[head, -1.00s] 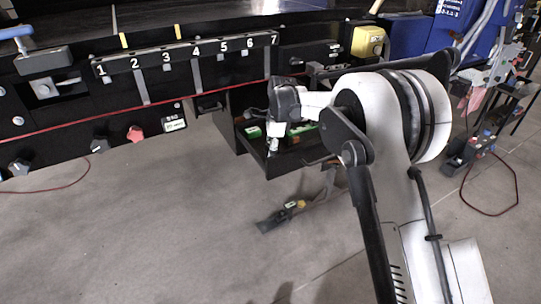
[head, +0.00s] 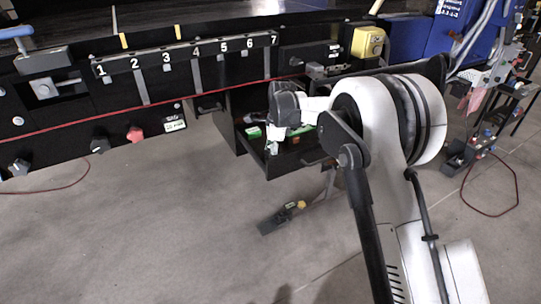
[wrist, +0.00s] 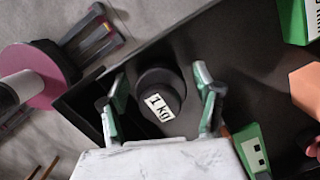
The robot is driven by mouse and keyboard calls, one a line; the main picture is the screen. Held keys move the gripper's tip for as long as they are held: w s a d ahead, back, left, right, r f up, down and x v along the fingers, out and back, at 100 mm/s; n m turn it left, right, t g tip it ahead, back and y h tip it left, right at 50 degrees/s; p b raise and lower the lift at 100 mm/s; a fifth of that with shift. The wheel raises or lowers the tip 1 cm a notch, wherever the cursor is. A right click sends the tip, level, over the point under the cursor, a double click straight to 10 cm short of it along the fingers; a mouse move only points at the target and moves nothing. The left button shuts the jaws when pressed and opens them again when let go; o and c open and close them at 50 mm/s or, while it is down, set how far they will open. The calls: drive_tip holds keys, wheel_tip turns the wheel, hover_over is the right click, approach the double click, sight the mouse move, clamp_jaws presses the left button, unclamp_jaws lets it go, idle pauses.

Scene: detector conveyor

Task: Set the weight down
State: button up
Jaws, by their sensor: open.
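The weight (wrist: 158,88) is a black cylinder with a white "1 kg" label, seen from above in the wrist view. It appears to stand in a dark open drawer (wrist: 240,35), which also shows in the head view (head: 290,165). My gripper (wrist: 160,100) is open, with one green-grey finger on each side of the weight. A gap shows between the weight and the right finger; the left finger is closer, and I cannot tell whether it touches. In the head view the weight cannot be made out behind my arm.
Green blocks (wrist: 254,148) and an orange block (wrist: 306,88) lie at the drawer's right side in the wrist view. A pink-rimmed round object (wrist: 45,75) is outside the drawer. A black panel with numbered hooks (head: 185,55) stands left of my arm in the head view.

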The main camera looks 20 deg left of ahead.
drive_tip(key=r, duration=0.4)
drive_tip(key=d+r, duration=0.1)
drive_tip(key=r, duration=0.3)
drive_tip(key=r+p, duration=0.1)
drive_tip(key=r, duration=0.3)
drive_tip(key=shift+w+d, duration=0.3)
drive_tip(key=shift+w, duration=0.1)
